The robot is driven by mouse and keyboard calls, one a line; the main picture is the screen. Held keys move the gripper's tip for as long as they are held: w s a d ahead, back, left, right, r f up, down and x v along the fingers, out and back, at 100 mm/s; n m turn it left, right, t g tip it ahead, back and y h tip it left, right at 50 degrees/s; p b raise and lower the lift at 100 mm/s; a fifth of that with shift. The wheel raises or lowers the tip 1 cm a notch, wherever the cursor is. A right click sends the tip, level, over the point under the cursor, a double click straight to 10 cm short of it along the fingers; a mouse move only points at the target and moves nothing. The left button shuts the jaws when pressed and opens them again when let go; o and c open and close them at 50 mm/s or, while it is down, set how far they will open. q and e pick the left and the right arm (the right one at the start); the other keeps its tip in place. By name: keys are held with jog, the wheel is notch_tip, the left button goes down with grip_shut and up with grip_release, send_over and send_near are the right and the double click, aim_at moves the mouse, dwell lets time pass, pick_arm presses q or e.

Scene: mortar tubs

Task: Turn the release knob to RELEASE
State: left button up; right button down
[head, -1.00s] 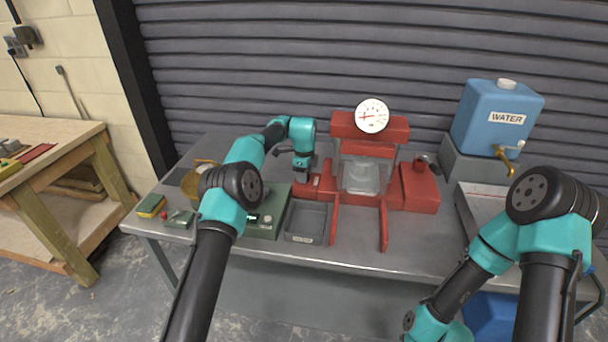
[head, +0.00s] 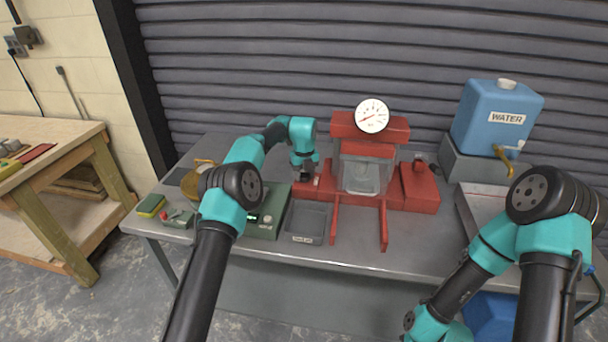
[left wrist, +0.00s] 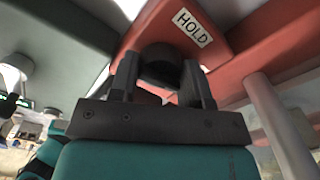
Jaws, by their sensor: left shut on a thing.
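The red press (head: 368,150) stands at the back middle of the table, with a round white gauge (head: 372,116) on top. My left gripper (head: 304,177) is at the left end of the press base. In the left wrist view my left gripper (left wrist: 160,85) is shut on a dark round knob (left wrist: 160,62) between its two fingers. A white HOLD label (left wrist: 193,27) is on the red surface beside the knob. No RELEASE label is readable. The knob is hidden by the gripper in the head view. My right gripper is out of view; only its arm shows at the right.
A grey tray (head: 306,222) and a green device (head: 264,224) sit in front and left of the press. A blue WATER tank (head: 497,118) with a brass tap stands at the right. The table's front middle is clear.

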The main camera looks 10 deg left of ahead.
pick_arm(q)
jog(key=shift+m, duration=0.8)
jog(key=o, duration=0.9)
jog(key=shift+r, duration=0.1)
